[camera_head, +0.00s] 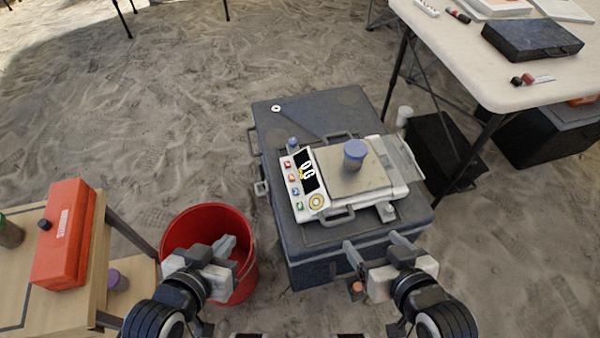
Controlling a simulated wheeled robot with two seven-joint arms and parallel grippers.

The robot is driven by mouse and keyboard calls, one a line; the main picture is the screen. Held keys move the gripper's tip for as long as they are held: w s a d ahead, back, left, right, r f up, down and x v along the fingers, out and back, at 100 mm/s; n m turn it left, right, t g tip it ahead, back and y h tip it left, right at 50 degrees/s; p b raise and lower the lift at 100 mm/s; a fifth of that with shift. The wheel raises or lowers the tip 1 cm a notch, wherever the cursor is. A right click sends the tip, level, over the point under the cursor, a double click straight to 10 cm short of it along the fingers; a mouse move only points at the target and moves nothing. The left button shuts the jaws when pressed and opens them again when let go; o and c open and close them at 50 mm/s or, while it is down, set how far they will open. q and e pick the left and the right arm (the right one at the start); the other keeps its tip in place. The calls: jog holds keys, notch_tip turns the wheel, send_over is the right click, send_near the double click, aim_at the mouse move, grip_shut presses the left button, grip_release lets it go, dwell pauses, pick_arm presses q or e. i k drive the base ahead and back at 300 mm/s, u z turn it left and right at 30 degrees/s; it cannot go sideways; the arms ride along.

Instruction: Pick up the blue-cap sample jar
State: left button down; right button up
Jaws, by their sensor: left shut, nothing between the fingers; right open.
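A jar with a blue cap (355,152) stands upright on the plate of a white scale (318,205), on top of a dark grey case (300,235). My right gripper (372,249) is open and empty at the near edge of the case, nearer to me than the jar and apart from it. My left gripper (228,246) is shut and empty over the red bucket (205,222). A smaller blue-topped item (292,144) is at the scale's far left corner.
A low wooden table at the left holds a red box (65,235); a purple-capped jar (118,281) sits beside it, lower down. A white table (470,75) with a black case (530,38) stands at the upper right. A clear panel (401,158) rises at the scale's right.

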aim_at(350, 166)
jog(key=u, duration=2.45)
jog(key=k, duration=1.05)
jog(key=z, duration=1)
jog(key=i, duration=0.5)
